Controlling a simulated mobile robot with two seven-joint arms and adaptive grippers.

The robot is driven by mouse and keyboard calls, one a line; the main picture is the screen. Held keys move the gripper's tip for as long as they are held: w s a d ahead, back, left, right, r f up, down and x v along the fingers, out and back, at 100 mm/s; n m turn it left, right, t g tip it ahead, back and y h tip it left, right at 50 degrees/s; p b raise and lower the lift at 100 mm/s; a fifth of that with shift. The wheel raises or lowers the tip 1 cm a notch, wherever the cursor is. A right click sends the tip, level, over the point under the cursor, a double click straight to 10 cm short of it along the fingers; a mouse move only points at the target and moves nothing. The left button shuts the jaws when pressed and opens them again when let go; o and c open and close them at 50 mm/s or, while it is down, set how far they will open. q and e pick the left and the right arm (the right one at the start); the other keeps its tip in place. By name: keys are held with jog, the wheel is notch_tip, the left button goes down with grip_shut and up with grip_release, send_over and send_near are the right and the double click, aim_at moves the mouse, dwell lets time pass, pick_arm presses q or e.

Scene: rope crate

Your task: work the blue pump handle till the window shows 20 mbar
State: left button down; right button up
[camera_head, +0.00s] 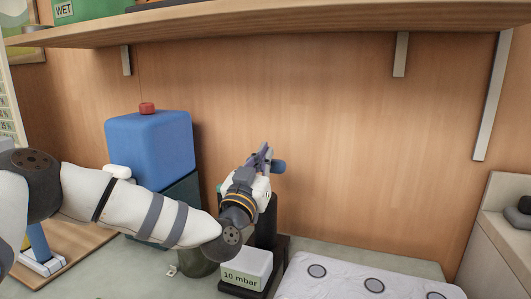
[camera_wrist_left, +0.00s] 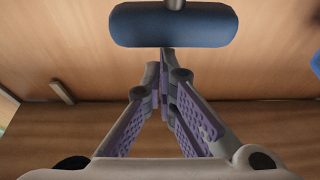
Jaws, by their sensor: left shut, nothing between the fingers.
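The blue pump handle (camera_head: 279,167) shows in the head view just right of my left gripper (camera_head: 265,150), partly hidden behind it. In the left wrist view the handle (camera_wrist_left: 173,27) is a rounded blue bar on a grey rod, just beyond the fingertips of my left gripper (camera_wrist_left: 164,55). The fingers are shut with nothing between them; whether a fingertip touches the bar I cannot tell. The white window block (camera_head: 246,270) reads 10 mbar. It sits at the front of the dark pump base, whose column (camera_head: 266,222) is partly hidden by my arm. My right gripper is in neither view.
A blue box (camera_head: 150,150) with a red knob (camera_head: 147,108) stands left of the pump, behind my left arm. A white mat with dark rings (camera_head: 345,278) lies at front right. A wooden shelf (camera_head: 290,18) overhangs.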

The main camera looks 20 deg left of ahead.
pick_arm(q)
notch_tip(320, 180, down, 7)
jog(key=b, duration=0.1)
jog(key=shift+r, duration=0.15)
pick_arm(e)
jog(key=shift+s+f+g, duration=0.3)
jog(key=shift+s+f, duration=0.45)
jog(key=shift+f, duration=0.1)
pick_arm(q)
notch_tip(320, 180, up, 6)
jog(key=p, duration=0.2)
jog(key=f+v, duration=0.1)
jog(key=v, duration=0.9)
jog(key=shift+p, duration=0.3)
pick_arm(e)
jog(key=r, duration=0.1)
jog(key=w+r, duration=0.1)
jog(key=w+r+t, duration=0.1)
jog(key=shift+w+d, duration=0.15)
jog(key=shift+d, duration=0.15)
pick_arm(q)
jog(key=shift+f, duration=0.2)
